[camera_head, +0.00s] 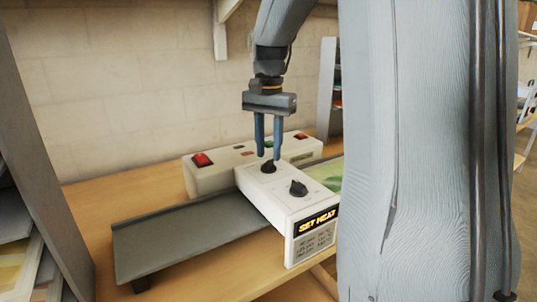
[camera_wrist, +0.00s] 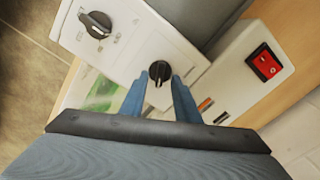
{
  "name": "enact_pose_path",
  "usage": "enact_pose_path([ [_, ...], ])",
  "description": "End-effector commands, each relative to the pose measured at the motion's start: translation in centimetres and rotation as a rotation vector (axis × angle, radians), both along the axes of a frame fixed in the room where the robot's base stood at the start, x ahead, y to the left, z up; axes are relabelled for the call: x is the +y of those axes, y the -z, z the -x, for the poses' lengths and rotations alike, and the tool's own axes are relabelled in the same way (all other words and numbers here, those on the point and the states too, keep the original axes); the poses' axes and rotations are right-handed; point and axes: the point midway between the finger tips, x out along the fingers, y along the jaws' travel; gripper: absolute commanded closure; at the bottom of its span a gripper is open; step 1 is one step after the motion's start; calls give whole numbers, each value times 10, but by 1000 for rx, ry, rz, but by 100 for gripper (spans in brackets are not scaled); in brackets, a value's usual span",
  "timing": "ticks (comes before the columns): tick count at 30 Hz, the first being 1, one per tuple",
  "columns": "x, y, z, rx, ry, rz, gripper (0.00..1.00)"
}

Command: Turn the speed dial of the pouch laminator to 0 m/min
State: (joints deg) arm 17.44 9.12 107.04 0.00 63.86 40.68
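The pouch laminator (camera_head: 265,200) is a white machine on a wooden table, with a panel reading SET HEAT at its front. Two black dials sit on its top: a front one (camera_head: 298,188) and a rear one (camera_head: 268,167). The wrist view shows the larger dial (camera_wrist: 96,24) at upper left and the smaller dial (camera_wrist: 159,72) near the middle. I cannot read which is the speed dial or its setting. My gripper (camera_head: 268,157) points down at the rear dial. In the wrist view its blue fingertips (camera_wrist: 161,80) stand apart, one on each side of the smaller dial; contact cannot be told.
A red switch (camera_head: 202,159) is on the white rear housing, and it also shows in the wrist view (camera_wrist: 265,62). A grey tray (camera_head: 185,235) extends left from the machine. A green sheet (camera_head: 330,172) lies on the right. Bare table (camera_head: 90,210) shows at left.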

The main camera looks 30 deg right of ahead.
Motion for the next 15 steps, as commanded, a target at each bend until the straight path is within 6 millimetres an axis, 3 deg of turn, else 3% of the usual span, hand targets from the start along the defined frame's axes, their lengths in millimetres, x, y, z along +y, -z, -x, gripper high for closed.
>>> enact_pose_path([
  [6,1,20,0,0,-2,0,71],
  [15,1,23,0,0,-1,0,71],
])
